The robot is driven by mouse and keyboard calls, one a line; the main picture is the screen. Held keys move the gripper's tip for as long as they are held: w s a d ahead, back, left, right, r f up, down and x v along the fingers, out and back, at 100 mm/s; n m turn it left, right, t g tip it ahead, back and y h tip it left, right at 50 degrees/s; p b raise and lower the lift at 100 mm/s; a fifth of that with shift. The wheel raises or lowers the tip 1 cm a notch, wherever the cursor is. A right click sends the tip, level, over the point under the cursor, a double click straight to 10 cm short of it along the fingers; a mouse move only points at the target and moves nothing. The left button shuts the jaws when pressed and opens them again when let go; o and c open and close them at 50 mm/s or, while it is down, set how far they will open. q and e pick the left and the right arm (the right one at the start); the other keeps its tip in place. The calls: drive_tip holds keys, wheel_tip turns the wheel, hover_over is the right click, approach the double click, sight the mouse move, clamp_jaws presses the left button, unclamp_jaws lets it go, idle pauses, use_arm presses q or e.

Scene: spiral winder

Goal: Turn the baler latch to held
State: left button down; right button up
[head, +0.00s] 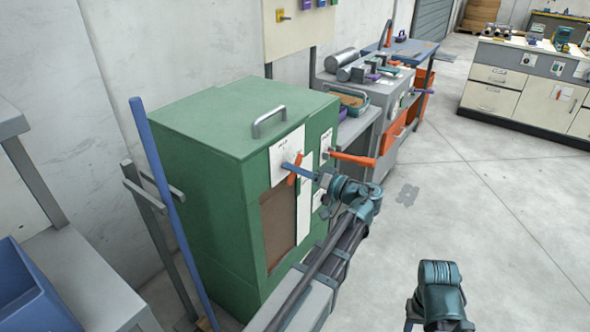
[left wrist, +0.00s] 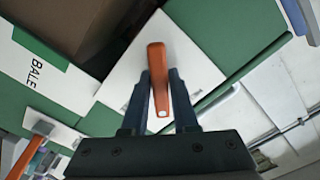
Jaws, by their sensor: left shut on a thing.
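The green baler cabinet (head: 215,175) stands against the wall in the head view. The orange baler latch (head: 292,178) sits on a white plate on its front. My left gripper (head: 297,170) reaches it from the right, its fingers at the latch. In the left wrist view, the latch (left wrist: 158,75) stands between the two dark fingers of my left gripper (left wrist: 160,82), which is shut on it. The plate's lettering is too small to read. Part of my right arm shows at the bottom right of the head view; its fingers are hidden.
A workbench with orange drawers (head: 395,138) stands behind. The floor (head: 480,220) at right is clear.

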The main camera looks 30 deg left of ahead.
use_arm(q)
drive_tip(key=n, duration=0.4)
drive_tip(key=shift+n, duration=2.5)
drive_tip(key=c, duration=0.8)
unclamp_jaws()
drive_tip(key=shift+o, duration=0.2)
drive_tip(key=s+d, duration=0.1)
drive_tip(key=d, duration=1.2)
drive_tip(key=shift+d, duration=0.4)
